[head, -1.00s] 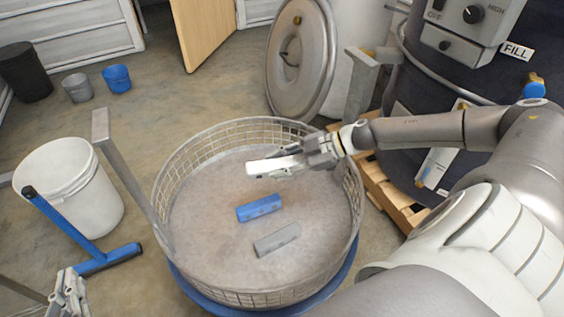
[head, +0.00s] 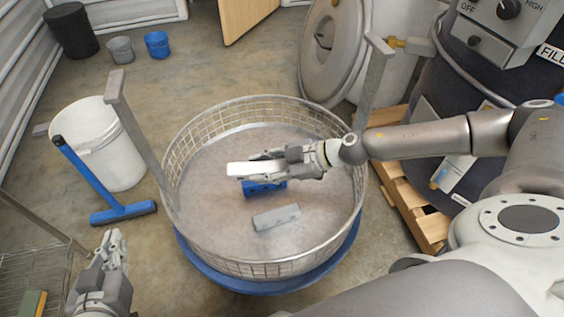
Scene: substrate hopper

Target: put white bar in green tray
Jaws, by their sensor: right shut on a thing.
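The white bar (head: 240,169) is in my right gripper (head: 268,164), held above the floor of the round wire-mesh basket. It sticks out to the left of the fingers. My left gripper (head: 114,248) is at the lower left, outside the basket; whether its fingers are apart is unclear. A small green piece (head: 30,303) with a brownish side shows at the bottom left corner on a wire rack; I cannot tell whether it is the green tray.
In the basket (head: 265,269) lie a blue bar (head: 264,187), partly hidden under my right gripper, and a grey bar (head: 276,217). Metal posts (head: 138,145) rise beside the basket. The wire rack (head: 50,262) is lower left.

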